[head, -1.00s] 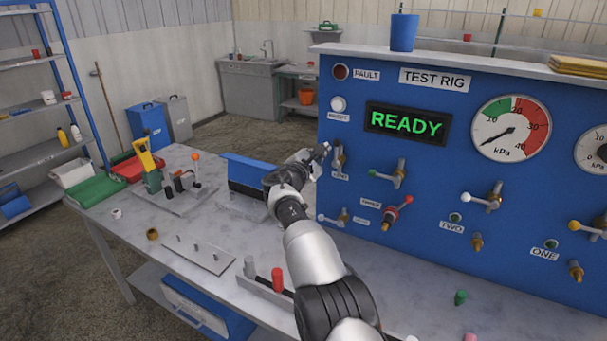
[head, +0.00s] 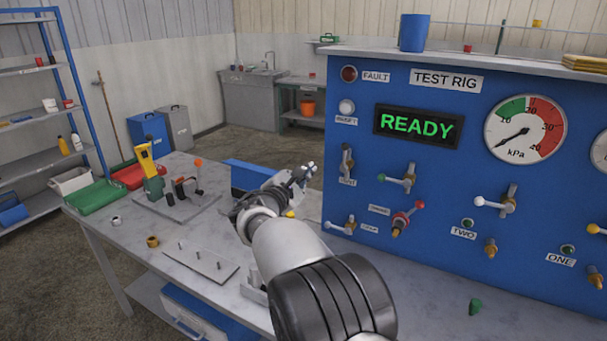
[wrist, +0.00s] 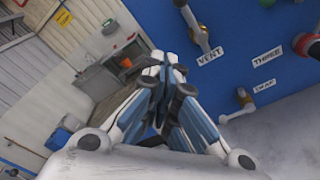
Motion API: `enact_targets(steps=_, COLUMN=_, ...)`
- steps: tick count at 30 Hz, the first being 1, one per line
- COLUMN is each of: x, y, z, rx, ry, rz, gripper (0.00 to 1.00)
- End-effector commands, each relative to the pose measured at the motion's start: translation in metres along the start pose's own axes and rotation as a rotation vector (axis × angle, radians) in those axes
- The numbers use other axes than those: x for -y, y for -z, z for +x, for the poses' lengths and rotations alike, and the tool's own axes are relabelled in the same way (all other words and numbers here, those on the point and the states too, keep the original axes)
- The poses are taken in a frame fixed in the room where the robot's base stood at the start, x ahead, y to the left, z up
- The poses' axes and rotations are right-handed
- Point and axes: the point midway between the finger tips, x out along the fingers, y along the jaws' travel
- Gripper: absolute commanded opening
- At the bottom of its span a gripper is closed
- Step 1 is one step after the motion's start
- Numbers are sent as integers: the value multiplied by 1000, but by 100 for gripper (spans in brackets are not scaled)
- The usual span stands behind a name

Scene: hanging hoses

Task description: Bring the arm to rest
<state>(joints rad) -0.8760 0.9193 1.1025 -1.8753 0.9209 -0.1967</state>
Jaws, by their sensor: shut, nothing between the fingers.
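My gripper (head: 303,172) is at the end of my arm, above the bench and just left of the blue test rig panel (head: 345,270). In the wrist view my gripper (wrist: 170,66) has its fingers together with nothing between them. It is apart from the panel in the head view. My forearm reaches up from the bottom of the head view and hides part of the bench (head: 130,215).
The panel carries several protruding valve handles, among them the vent valve (head: 347,160) close to my gripper. A blue box (head: 247,172) stands behind my wrist. A green-and-yellow tool (head: 150,170) and a peg plate (head: 201,262) are on the bench's left side.

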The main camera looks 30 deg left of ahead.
Motion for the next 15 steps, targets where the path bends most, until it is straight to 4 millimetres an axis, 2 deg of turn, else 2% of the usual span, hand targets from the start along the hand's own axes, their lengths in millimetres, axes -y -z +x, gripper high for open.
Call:
enact_targets(steps=4, x=0, y=0, z=-7, rx=0, ry=-1, rz=1, gripper=0)
enact_targets(steps=15, x=0, y=0, z=-8, rx=0, ry=-1, rz=1, gripper=0)
